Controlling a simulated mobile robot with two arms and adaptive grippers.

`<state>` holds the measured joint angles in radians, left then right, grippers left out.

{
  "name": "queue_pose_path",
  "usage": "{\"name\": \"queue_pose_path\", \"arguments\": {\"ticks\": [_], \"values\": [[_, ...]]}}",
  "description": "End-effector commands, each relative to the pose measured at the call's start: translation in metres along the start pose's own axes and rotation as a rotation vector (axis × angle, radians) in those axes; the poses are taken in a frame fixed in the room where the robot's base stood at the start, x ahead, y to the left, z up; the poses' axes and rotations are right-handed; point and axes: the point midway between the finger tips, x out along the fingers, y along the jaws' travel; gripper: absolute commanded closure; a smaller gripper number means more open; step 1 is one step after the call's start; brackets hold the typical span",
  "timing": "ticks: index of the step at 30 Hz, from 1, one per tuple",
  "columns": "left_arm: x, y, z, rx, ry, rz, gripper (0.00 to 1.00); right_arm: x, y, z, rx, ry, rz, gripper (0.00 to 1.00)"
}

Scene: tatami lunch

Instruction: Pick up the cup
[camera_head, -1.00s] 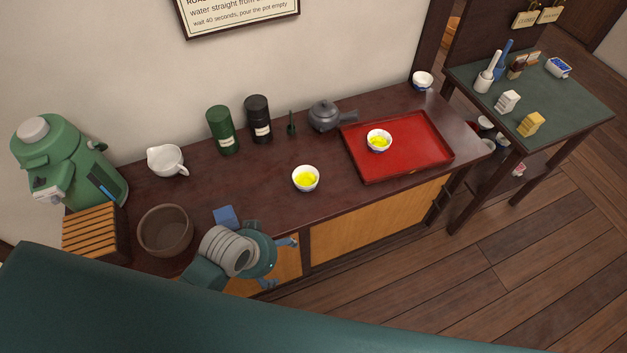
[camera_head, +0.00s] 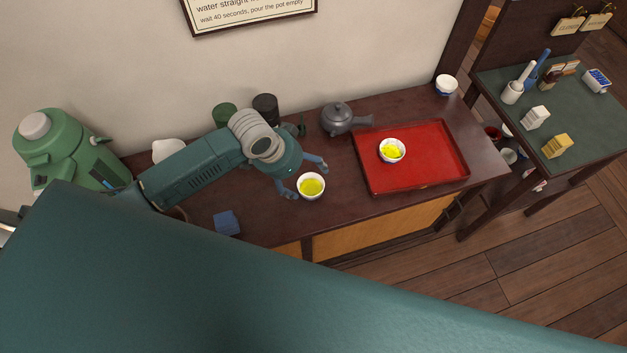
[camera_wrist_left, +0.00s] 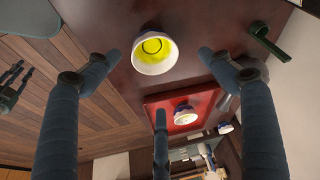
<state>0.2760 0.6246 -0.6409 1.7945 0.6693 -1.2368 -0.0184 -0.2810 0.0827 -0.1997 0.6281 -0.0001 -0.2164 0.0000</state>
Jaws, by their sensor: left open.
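A white cup of yellow-green tea (camera_head: 318,195) stands upright on the dark counter, left of the red tray. My left gripper (camera_head: 306,181) is open and empty, its fingertips at the left and back of this cup. In the left wrist view the same cup (camera_wrist_left: 152,66) shows ahead, between the two spread outer fingers; I cannot tell if they touch it. A second cup of tea (camera_head: 392,157) stands on the red tray (camera_head: 415,180). A dark hand, seemingly my right gripper (camera_wrist_left: 18,75), shows small at the left edge of the wrist view.
A grey teapot (camera_head: 338,119) stands behind the cup. A blue cloth-like square (camera_head: 227,223) lies front left. Dark and green canisters (camera_head: 265,107) are partly behind my arm. A blue-white cup (camera_head: 446,85) stands at the far right corner.

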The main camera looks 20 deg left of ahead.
Motion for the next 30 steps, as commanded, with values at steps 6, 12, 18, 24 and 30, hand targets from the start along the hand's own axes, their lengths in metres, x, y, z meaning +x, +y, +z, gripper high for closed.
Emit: {"name": "queue_pose_path", "arguments": {"ticks": [6, 12, 18, 24, 30], "values": [[0.034, 0.001, 0.0, -0.002, -0.001, 0.002, 0.19, -0.005, -0.009, 0.025, 0.002, -0.036, -0.01, 0.71], [0.047, 0.001, 0.001, 0.0, -0.001, 0.001, 0.19, -0.01, -0.013, 0.042, 0.002, -0.06, -0.014, 0.71], [0.073, 0.001, 0.006, -0.002, -0.002, 0.002, 0.19, -0.019, -0.009, 0.02, 0.002, -0.032, -0.01, 0.71], [0.093, 0.0, 0.006, 0.0, 0.0, 0.001, 0.19, -0.018, -0.007, 0.006, 0.002, -0.01, -0.008, 0.71], [0.095, 0.0, 0.006, 0.002, 0.001, 0.0, 0.19, -0.018, -0.004, 0.014, 0.0, -0.022, -0.005, 0.71]]}}
